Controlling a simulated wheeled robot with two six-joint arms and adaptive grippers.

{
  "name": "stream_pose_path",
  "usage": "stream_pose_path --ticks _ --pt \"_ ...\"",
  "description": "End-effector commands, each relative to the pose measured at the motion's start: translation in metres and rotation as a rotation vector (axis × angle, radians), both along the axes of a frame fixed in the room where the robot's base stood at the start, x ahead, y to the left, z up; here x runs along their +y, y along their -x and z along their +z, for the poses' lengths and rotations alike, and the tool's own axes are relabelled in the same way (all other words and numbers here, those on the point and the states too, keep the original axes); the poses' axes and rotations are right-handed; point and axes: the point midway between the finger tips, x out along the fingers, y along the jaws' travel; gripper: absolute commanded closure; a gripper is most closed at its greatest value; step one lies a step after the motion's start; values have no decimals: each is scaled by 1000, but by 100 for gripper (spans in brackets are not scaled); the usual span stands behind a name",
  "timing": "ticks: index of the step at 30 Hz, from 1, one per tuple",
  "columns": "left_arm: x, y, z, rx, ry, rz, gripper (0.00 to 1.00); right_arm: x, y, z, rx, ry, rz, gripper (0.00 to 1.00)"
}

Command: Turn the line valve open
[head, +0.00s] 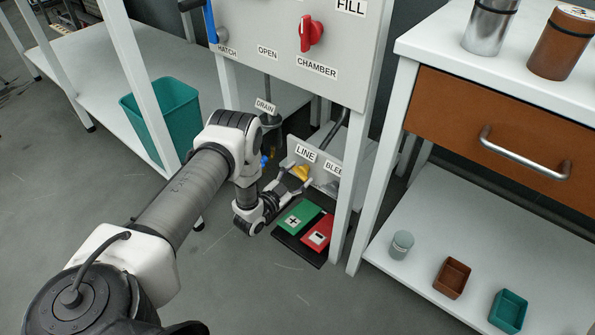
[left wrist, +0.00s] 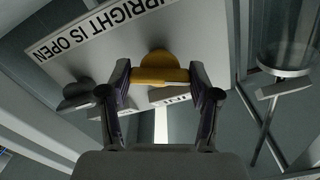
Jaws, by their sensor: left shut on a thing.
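The yellow line valve handle (head: 301,173) sits low on a grey panel (head: 327,172), beside the LINE label (head: 305,153). My left gripper (head: 293,182) reaches down to it from the left. In the left wrist view my left gripper (left wrist: 161,88) has one finger at each end of the yellow handle (left wrist: 160,72) and is shut on it. The handle's bar lies across between the fingers there. A sign reading "UPRIGHT IS OPEN" (left wrist: 95,28) shows upside down in that view. My right gripper is not in view.
A grey bleed valve (head: 333,187) is right of the handle. A green plate (head: 298,217) and a red plate (head: 318,233) lie on a black mat (head: 290,246) below. A white post (head: 349,190) stands close right. A teal bin (head: 172,108) is at left.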

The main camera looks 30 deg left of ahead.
Motion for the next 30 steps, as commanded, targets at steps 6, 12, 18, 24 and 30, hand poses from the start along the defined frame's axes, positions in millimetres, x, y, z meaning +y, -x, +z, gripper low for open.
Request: stream_pose_path --ticks 6,12,18,24,30 --pt "0 0 4 -17 -203 0 73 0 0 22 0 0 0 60" --pt "0 -1 5 -33 -394 -1 73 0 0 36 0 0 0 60" --pt "0 -1 4 -47 -582 -1 73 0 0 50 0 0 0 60" --pt "-1 0 3 -62 -770 -1 73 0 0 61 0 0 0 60" --pt "-1 -1 3 -76 -940 0 73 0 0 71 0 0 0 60"
